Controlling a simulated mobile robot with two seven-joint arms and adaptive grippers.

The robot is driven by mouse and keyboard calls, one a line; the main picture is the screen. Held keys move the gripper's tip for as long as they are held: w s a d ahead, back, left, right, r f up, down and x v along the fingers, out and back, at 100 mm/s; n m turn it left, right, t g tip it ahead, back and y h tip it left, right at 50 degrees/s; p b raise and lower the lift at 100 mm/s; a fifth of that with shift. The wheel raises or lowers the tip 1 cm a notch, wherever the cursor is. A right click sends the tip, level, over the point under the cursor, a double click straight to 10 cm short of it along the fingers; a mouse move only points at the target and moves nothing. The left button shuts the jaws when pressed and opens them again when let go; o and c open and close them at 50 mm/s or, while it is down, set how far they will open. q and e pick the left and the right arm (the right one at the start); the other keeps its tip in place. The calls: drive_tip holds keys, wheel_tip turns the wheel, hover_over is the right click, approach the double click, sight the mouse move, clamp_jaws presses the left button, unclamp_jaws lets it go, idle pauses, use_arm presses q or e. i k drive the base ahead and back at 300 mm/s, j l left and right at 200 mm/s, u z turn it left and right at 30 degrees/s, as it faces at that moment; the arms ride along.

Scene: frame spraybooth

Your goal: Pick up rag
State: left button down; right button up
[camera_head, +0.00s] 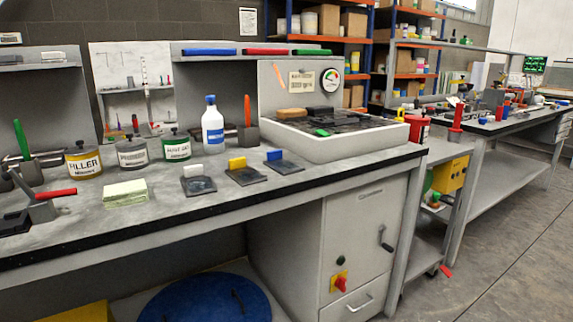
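A folded pale yellow-green cloth stack (125,193), which looks like the rag, lies flat on the grey workbench (160,215) left of centre, near the front edge. Its top and front side show clear, with nothing on it. Neither of my grippers shows in the head view.
Labelled tins (131,153) stand behind the cloth. Small black blocks with coloured tops (245,172) sit to its right, and a red-handled tool (55,194) lies left. A white bottle (212,127) and a raised grey tray (345,146) are farther right. Bare bench surrounds the cloth.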

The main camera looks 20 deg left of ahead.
sight(122, 195)
drive_tip(key=u, duration=1.5)
